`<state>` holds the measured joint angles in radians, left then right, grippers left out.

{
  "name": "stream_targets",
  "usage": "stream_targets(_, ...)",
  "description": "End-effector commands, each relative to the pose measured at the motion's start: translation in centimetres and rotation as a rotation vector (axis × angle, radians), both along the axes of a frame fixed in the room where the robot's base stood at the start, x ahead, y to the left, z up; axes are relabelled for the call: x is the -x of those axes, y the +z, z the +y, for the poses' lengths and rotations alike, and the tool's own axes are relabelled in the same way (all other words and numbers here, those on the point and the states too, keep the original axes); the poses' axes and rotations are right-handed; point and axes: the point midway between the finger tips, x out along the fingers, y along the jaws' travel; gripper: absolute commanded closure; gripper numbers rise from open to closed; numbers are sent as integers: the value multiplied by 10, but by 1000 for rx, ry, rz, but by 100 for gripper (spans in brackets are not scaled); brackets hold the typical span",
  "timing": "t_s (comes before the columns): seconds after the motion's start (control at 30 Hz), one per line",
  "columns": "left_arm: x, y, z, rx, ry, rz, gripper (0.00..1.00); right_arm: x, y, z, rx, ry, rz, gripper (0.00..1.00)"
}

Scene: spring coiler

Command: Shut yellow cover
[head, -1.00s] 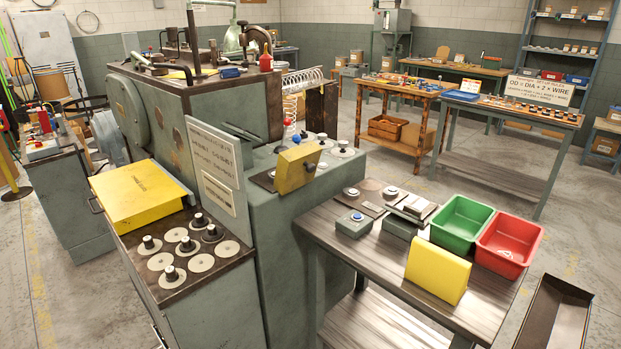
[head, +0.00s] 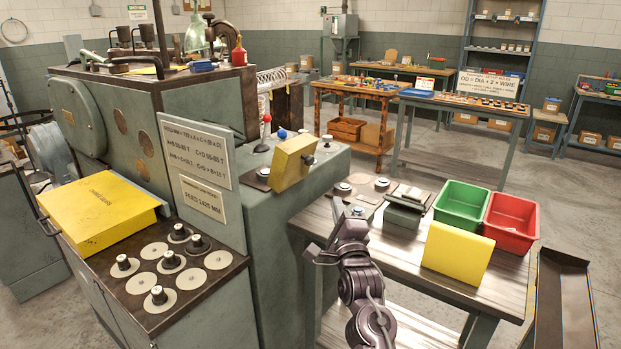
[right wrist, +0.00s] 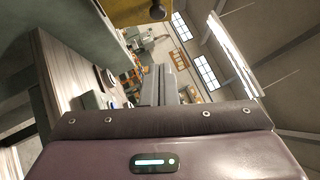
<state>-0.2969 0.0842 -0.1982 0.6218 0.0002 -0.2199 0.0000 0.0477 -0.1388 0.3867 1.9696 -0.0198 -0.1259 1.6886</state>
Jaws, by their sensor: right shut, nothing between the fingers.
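Several yellow parts show, and I cannot tell for sure which is the cover. A yellow box-like cover (head: 293,163) with a dark knob sits tilted on the machine's control ledge. A yellow part with a dark knob (right wrist: 130,12) also shows at the top of the right wrist view. A wide yellow lid (head: 98,212) lies over the cabinet at the left. A yellow plate (head: 457,252) leans on the bench. My right gripper (head: 345,212) is shut and empty, in front of the ledge and below the tilted cover, apart from it. My left gripper is out of view.
The green machine (head: 150,120) fills the left, with a red-knobbed lever (head: 266,118) beside the tilted cover. A dark trough (head: 563,300) stands at the right.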

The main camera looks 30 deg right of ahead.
Motion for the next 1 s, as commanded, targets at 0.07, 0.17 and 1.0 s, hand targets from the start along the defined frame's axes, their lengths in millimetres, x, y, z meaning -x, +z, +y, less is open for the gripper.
stream_targets(0.07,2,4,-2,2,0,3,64,-9,5,-4,2,0,-1,100)
stream_targets(0.17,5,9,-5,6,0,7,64,-25,11,-10,2,1,0,100)
stream_targets(1.0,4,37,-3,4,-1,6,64,-120,38,-20,3,1,5,100)
